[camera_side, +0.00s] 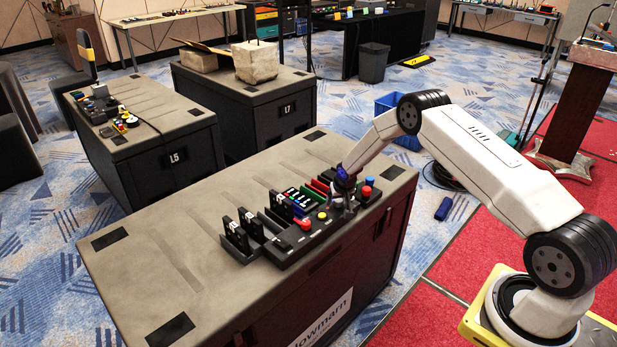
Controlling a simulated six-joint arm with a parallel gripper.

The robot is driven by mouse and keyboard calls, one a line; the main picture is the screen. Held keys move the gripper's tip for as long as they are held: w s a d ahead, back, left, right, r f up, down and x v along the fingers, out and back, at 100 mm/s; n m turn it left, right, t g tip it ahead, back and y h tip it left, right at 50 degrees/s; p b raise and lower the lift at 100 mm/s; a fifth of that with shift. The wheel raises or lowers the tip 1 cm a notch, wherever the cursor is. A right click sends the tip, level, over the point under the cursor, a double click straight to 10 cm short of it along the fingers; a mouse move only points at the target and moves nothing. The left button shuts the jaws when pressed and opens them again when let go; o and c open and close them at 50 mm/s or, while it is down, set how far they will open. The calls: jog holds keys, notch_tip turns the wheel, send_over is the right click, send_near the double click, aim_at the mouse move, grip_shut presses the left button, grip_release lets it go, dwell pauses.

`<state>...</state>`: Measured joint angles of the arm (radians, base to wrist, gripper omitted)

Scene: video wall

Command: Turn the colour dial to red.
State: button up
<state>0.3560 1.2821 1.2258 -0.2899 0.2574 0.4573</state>
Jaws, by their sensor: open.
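A black control panel (283,256) lies along the front edge of the grey cabinet top (170,262). It carries a red button (306,223), a yellow button (322,216), and red and blue buttons at its right end. My gripper (343,200) points down over the right part of the panel, between the yellow button and the blue button (369,181). Its jaws are open. The colour dial cannot be made out; the gripper may be covering it. Whether the gripper touches anything is too small to tell.
Upright black slotted pieces (236,235) stand at the panel's left end. A row of coloured items (297,200) lies behind the buttons. The cabinet top is clear to the left. Cabinets L5 (175,159) and L7 (288,110) stand behind, apart from this one.

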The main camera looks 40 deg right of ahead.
grip_shut()
jog(key=shift+n+y, duration=0.8)
jog(key=shift+n, duration=1.3)
jog(key=shift+d+n+y, duration=0.15)
jog(key=shift+n+y, duration=0.55)
jog(key=shift+n, duration=1.2)
jog(key=n+y, duration=0.1)
jog(key=n, duration=0.2)
jog(key=shift+d+n, duration=0.1)
jog(key=shift+n, duration=0.2)
jog(key=n+g+y, duration=0.1)
jog(key=n, duration=0.3)
jog(key=shift+y, duration=0.4)
